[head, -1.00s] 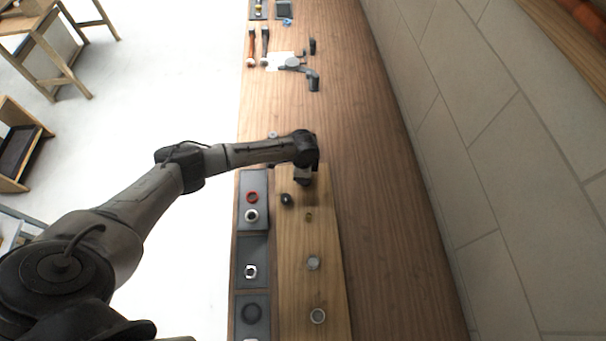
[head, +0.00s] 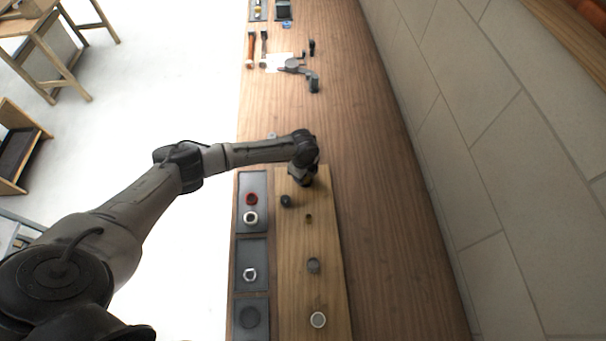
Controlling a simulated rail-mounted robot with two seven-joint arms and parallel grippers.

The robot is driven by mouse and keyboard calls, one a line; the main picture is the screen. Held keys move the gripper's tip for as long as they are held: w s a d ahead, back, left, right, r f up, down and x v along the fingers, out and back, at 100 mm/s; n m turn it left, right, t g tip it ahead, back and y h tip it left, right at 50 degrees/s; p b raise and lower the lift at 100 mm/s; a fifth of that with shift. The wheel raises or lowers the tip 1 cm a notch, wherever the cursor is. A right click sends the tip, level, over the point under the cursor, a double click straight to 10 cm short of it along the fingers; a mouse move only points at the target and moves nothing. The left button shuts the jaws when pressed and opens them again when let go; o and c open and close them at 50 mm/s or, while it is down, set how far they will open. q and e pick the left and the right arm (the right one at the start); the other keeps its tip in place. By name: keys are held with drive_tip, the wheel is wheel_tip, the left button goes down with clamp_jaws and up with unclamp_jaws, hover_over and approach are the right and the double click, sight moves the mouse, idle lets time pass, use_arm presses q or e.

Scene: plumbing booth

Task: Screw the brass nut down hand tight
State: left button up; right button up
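My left arm comes in from the left, and its gripper (head: 305,181) points down at the far end of the wooden board (head: 322,290). A dark yellowish patch shows at the fingertips, but I cannot tell whether it is the brass nut or whether the fingers are closed on it. The wrist hides most of that spot. A small brass-coloured piece (head: 308,217) stands on the board just nearer than the gripper, apart from it. My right gripper is not in view.
A black round piece (head: 286,201), a grey fitting (head: 313,265) and a pale ring (head: 318,319) are on the board. Grey trays (head: 243,184) with a red ring (head: 251,199) and white rings line its left side. Bench is clear to the right; tools lie farther back.

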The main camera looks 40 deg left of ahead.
use_arm(q)
drive_tip(key=o, duration=1)
drive_tip(key=shift+o, duration=0.5)
drive_tip(key=o, duration=0.5)
drive_tip(key=shift+r, duration=0.1)
drive_tip(key=shift+r+p, duration=2.45)
drive_tip(key=shift+p, duration=0.05)
